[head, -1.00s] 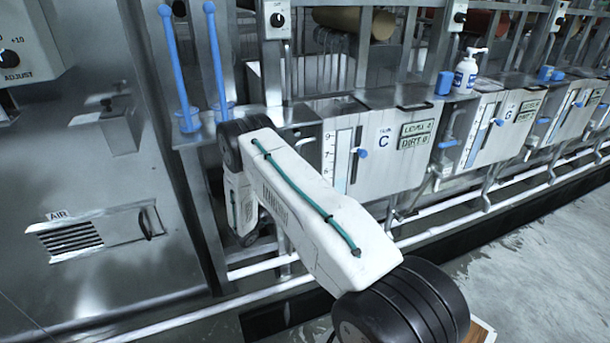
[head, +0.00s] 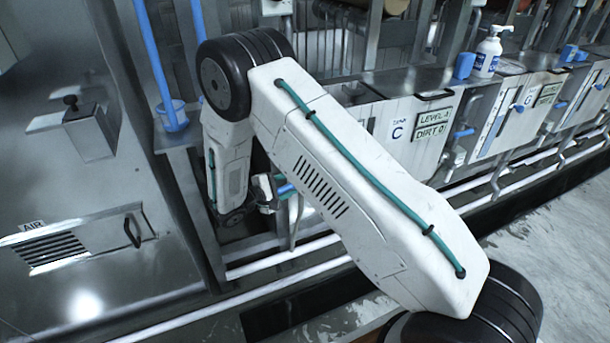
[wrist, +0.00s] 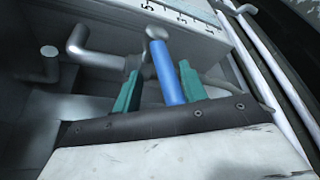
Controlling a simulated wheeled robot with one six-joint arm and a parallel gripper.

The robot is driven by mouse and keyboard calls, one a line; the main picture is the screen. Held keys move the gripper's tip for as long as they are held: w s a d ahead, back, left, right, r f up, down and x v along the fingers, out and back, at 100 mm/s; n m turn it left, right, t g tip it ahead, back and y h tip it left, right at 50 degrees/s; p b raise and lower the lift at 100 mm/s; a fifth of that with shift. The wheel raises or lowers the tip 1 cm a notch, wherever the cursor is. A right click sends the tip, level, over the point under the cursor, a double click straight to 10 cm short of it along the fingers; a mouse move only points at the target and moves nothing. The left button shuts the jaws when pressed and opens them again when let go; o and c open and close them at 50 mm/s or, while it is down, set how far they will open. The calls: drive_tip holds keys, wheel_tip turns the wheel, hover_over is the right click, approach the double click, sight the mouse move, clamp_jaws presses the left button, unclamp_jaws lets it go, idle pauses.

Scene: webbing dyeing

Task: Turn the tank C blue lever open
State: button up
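The blue lever (head: 286,189) shows just past the end of my arm, low beside the tank C front (head: 398,128). In the wrist view the blue lever (wrist: 168,72) runs between the two green fingers of my gripper (wrist: 161,66). The gripper is open around it, with a gap on the left finger's side; the right finger is close to the lever, and I cannot tell whether it touches. In the head view my gripper (head: 264,192) is small and partly hidden. My arm covers tank C's gauge and much of its front.
A metal pipe elbow (wrist: 88,42) stands left of the lever in the wrist view. White pipes (head: 290,259) run low along the tanks. A pump bottle (head: 487,55) stands on the tank ledge. A steel cabinet (head: 75,180) is at left; open floor (head: 545,240) lies at right.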

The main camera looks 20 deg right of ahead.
drive_tip(key=shift+d+r, duration=0.1)
idle(0.4)
drive_tip(key=f+v, duration=0.1)
drive_tip(key=v, duration=0.8)
drive_tip(key=shift+f, duration=0.2)
idle(0.3)
drive_tip(key=c, duration=0.4)
drive_tip(key=shift+s+d+r+y, duration=0.1)
drive_tip(key=shift+d+r+y, duration=0.1)
drive_tip(key=shift+d+y, duration=0.1)
clamp_jaws()
drive_tip(key=m+y, duration=1)
drive_tip(key=y, duration=0.4)
approach(286, 186)
drive_tip(key=x, duration=0.6)
drive_tip(key=shift+w+f, duration=0.2)
drive_tip(key=shift+w, duration=0.05)
